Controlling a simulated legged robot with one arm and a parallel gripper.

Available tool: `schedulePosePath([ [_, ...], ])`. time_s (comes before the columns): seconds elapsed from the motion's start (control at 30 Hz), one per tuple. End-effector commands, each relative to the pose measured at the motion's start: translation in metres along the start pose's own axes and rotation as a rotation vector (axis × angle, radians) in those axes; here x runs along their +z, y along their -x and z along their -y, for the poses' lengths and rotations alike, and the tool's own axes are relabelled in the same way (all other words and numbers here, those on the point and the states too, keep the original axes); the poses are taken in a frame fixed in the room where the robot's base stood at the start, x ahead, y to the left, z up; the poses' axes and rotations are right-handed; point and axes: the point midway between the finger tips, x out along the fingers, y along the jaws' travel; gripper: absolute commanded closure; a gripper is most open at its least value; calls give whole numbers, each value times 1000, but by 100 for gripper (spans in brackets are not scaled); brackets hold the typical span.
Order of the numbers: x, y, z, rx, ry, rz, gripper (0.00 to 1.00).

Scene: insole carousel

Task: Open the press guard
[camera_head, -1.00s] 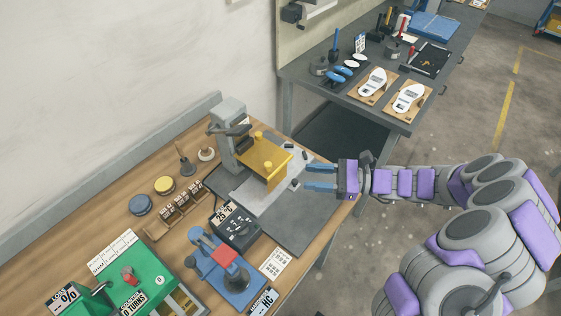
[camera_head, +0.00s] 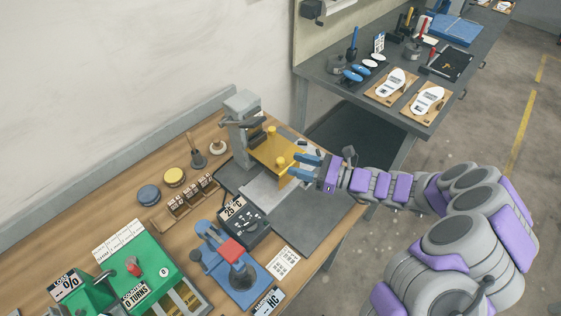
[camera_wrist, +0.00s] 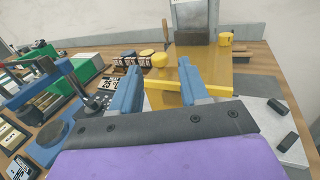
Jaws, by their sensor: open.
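The press (camera_head: 240,125) is a grey machine at the back of the wooden bench. Its yellow guard (camera_head: 268,150) sticks out in front, with round yellow knobs on it. My gripper (camera_head: 300,166) is open at the guard's front edge, close to the front knob (camera_head: 279,162). I cannot tell whether a finger touches the guard.
A dark control box (camera_head: 240,222) and a blue hand press (camera_head: 228,262) stand left of the grey plate (camera_head: 322,216). A green machine (camera_head: 135,265) is at the lower left. A second table (camera_head: 345,90) with insoles stands behind. The plate's front is clear.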

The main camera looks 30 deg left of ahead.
Motion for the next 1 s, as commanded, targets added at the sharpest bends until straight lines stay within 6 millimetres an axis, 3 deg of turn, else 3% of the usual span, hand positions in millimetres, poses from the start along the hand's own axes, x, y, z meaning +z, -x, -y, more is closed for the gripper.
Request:
schedulePosePath([
  [0.1, -2, -24, -1, 3, 0, 0, 55],
  [0.3, -2, -49, 0, 1, 0, -1, 55],
  [0.77, 0, -60, 0, -1, -1, 0, 55],
  [1.0, 0, -60, 0, -1, -1, 0, 77],
])
